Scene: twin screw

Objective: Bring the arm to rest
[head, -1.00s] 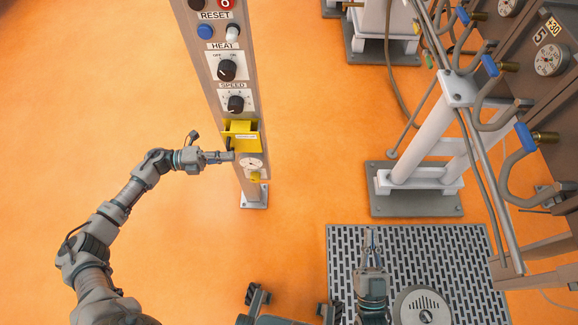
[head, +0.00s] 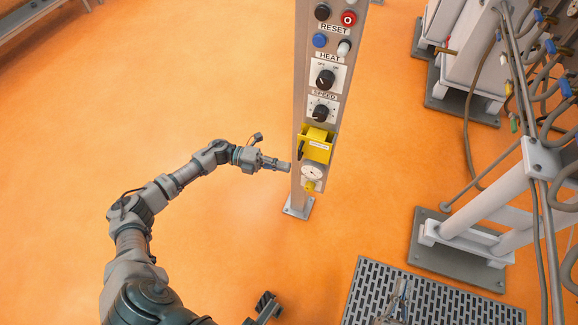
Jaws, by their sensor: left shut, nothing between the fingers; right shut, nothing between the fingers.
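My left arm reaches in from the left in the head view. Its gripper (head: 280,164) is shut and empty, with its tips at the left edge of the control post (head: 299,120), level with the gap between the yellow box (head: 315,145) and the round gauge (head: 312,174). I cannot tell whether the tips touch the post. My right gripper (head: 404,290) is shut and empty at the bottom edge, over the grated platform (head: 365,290). Most of my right arm is out of the picture.
The post carries a HEAT knob (head: 325,80), a SPEED knob (head: 320,112), a blue button (head: 319,40) and a red button (head: 348,18). White machine legs (head: 480,230) with pipes and hoses stand at the right. The orange floor (head: 110,120) at the left is open.

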